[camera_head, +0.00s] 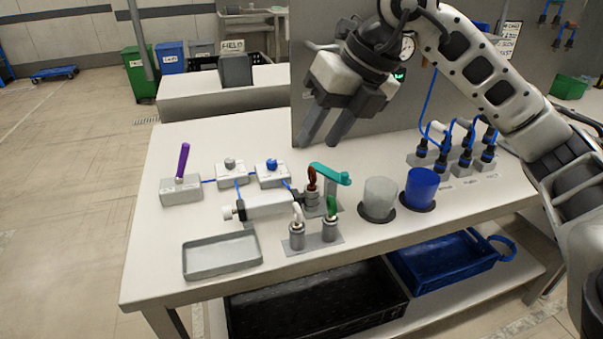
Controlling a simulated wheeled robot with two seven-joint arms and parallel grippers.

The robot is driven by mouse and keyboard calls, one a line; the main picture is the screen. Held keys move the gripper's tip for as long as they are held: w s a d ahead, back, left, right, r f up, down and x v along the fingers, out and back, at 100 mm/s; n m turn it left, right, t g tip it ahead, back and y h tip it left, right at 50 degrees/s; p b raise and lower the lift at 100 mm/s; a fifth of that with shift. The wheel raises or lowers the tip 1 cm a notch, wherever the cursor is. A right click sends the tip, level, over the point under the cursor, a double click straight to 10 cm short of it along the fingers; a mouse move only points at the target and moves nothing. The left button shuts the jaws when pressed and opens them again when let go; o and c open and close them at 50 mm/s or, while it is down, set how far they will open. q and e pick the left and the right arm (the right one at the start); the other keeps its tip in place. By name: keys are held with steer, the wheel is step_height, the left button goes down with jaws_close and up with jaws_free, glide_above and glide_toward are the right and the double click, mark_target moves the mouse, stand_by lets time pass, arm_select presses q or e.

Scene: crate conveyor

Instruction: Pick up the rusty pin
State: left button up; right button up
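The rusty pin (311,178) is a small reddish-brown piece standing upright in a grey metal holder (312,199) near the middle of the table. A teal lever (332,174) is close beside it and partly overlaps it in view. A white pin (297,212) and a green pin (331,206) stand in similar holders in front. My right gripper (322,138) hangs above and behind the rusty pin, clear of it. Its two dark fingers point down, apart, with nothing between them. My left gripper is out of view.
A grey tray (222,272) lies at the table's front left. A grey cup (379,197) and a blue cup (421,187) stand right of the pins. Small boxes with a purple lever (183,160) are at left, blue-hosed connectors (466,158) at right. A grey panel (430,90) rises behind.

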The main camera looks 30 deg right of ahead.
steer(key=m+h, duration=0.1)
steer(key=h, duration=0.1)
glide_toward(314, 171)
steer(key=shift+t, duration=0.3)
steer(key=x, duration=0.4)
steer(key=shift+s+f, duration=0.2)
steer(key=shift+s, duration=0.05)
steer(key=shift+d+x, duration=0.2)
steer(key=shift+x, duration=2.95)
steer(key=shift+w, duration=0.1)
jaws_close()
